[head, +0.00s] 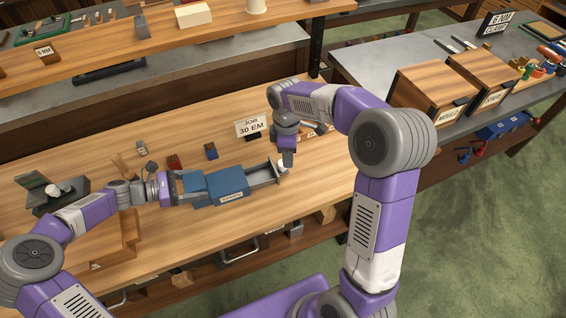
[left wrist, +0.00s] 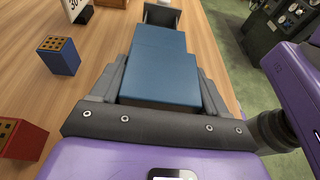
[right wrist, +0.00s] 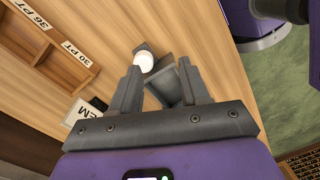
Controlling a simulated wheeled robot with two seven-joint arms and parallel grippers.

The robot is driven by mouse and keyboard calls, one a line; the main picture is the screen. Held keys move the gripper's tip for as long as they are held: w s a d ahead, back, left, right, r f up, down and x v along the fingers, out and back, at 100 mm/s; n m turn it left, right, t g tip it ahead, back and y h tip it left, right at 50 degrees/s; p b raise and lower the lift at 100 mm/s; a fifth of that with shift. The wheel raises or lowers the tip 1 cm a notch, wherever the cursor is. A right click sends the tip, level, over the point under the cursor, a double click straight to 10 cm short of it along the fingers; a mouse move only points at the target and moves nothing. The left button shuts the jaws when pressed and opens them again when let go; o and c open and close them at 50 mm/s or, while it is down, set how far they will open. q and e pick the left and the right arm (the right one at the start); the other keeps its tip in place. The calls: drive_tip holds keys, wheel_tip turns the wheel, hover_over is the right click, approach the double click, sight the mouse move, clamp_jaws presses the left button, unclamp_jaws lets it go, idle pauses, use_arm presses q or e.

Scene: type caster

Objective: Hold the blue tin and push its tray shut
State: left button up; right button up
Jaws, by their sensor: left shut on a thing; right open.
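The blue tin (head: 217,186) lies on the wooden bench, and its blue lid fills the middle of the left wrist view (left wrist: 158,62). Its grey tray (head: 262,175) sticks out of the right end, and the tray's end also shows in the right wrist view (right wrist: 168,80). My left gripper (head: 186,187) is shut on the tin at its left part, one finger on each side. My right gripper (head: 287,158) is open, pointing down by the tray's outer end. A white round knob (right wrist: 144,61) on the tray end shows between its fingers; contact is unclear.
A "Job 30 EM" card (head: 251,126) stands behind the tin. A small blue block (head: 211,151) and a red block (head: 173,162) with holes stand behind it on the bench. Wooden boxes (head: 433,90) sit on the grey bench at right. Bare wood lies in front of the tin.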

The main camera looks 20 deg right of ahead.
sight(256, 180)
drive_tip(key=shift+n+t, duration=0.4)
drive_tip(key=shift+n, duration=0.5)
drive_tip(key=w+f, duration=0.1)
drive_tip(key=f, duration=0.2)
drive_tip(key=w+f, duration=0.1)
drive_tip(key=f, duration=0.2)
drive_tip(key=w+f, duration=0.1)
drive_tip(key=f, duration=0.2)
drive_tip(key=shift+w+f, duration=0.15)
drive_tip(key=shift+c, duration=0.4)
drive_tip(key=shift+a, duration=0.1)
drive_tip(key=c, duration=0.6)
drive_tip(key=a, duration=0.9)
drive_tip(key=shift+w+a, duration=0.2)
drive_tip(key=o, duration=0.7)
